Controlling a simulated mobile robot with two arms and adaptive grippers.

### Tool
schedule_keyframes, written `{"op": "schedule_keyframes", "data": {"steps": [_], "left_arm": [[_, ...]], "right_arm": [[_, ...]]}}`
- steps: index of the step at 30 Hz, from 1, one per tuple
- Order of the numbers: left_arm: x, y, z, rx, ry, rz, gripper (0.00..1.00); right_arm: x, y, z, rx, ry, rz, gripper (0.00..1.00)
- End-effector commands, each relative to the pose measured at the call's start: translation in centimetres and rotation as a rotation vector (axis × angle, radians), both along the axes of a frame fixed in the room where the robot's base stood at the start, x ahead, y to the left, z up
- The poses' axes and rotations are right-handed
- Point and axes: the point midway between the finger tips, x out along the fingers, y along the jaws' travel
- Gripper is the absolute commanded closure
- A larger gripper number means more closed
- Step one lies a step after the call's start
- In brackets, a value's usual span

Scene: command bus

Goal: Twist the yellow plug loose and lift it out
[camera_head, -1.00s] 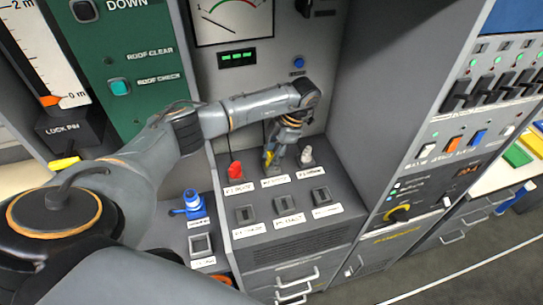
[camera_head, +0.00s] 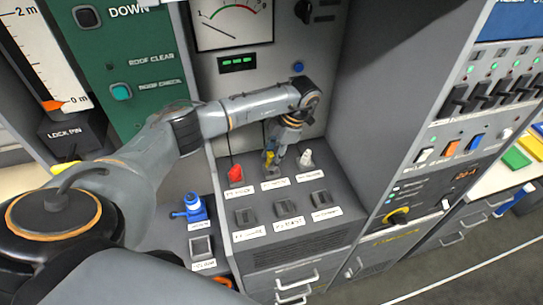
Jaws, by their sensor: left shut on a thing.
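The yellow plug (camera_head: 269,157) stands in the back row of sockets on the grey console, between a red plug (camera_head: 235,173) and a white plug (camera_head: 306,158). My left gripper (camera_head: 273,161) comes down over it from above and is shut on it. The fingers hide most of the plug, so I cannot tell whether it is still seated. My right gripper is not in view.
Several empty sockets (camera_head: 284,208) with labels line the front row. A tall cabinet wall (camera_head: 395,80) rises close on the right, and a meter panel (camera_head: 232,22) stands behind.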

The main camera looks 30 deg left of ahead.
Motion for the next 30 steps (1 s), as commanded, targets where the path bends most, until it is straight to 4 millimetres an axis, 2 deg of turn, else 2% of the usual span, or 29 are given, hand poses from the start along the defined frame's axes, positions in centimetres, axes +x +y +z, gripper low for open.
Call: {"op": "schedule_keyframes", "data": {"steps": [24, 30], "left_arm": [[0.0, 0.0, 5.2, 0.000, 0.000, 0.001, 0.93], [0.0, 0.0, 5.6, 0.001, 0.001, 0.001, 0.93]], "right_arm": [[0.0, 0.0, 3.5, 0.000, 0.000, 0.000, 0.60], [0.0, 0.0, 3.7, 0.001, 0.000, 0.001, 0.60]]}}
